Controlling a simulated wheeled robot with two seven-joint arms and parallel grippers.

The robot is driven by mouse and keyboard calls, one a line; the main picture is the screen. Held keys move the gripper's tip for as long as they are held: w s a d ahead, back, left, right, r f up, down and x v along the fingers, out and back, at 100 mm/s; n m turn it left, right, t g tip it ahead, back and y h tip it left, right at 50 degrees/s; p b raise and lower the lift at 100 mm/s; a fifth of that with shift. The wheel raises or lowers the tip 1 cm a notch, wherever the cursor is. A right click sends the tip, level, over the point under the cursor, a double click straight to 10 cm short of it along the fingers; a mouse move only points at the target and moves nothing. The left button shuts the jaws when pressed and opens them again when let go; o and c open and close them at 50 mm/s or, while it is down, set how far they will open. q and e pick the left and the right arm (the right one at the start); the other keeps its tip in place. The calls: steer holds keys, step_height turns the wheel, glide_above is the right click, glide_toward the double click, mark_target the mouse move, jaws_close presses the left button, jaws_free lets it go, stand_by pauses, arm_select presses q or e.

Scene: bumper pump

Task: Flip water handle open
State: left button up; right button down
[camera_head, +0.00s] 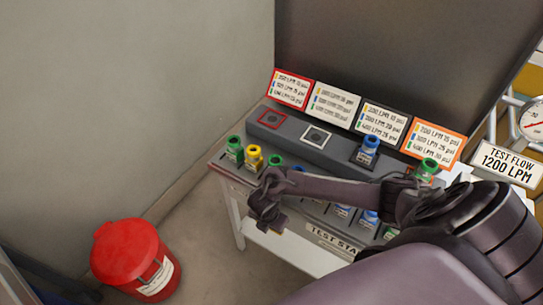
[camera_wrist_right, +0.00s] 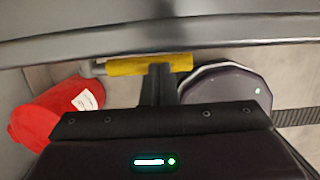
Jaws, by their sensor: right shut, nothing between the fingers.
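The water handle (camera_wrist_right: 125,66) is a yellow bar with a grey metal end at its left. It lies crosswise in the right wrist view, below the long grey edge of the test stand. My right gripper (camera_wrist_right: 160,72) is shut with nothing between its fingers. Its tips overlap the right half of the handle in the picture; I cannot tell whether they touch it. In the head view my right gripper (camera_head: 266,214) hangs at the stand's front left edge, and the handle is mostly hidden there. My left gripper is not in view.
The test stand (camera_head: 222,166) carries several coloured couplings, with labelled cards (camera_head: 335,101) behind them. A red lidded bucket (camera_head: 130,258) stands on the floor at the left. A gauge (camera_head: 533,122) and a test flow sign (camera_head: 505,163) are at the right. Floor between bucket and stand is clear.

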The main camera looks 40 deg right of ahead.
steer(key=f, duration=0.1)
steer(key=f+b, duration=0.1)
steer(key=shift+s+d+f, duration=0.15)
steer(key=shift+s+f, duration=0.15)
steer(key=shift+s, duration=0.1)
steer(key=shift+r, duration=0.1)
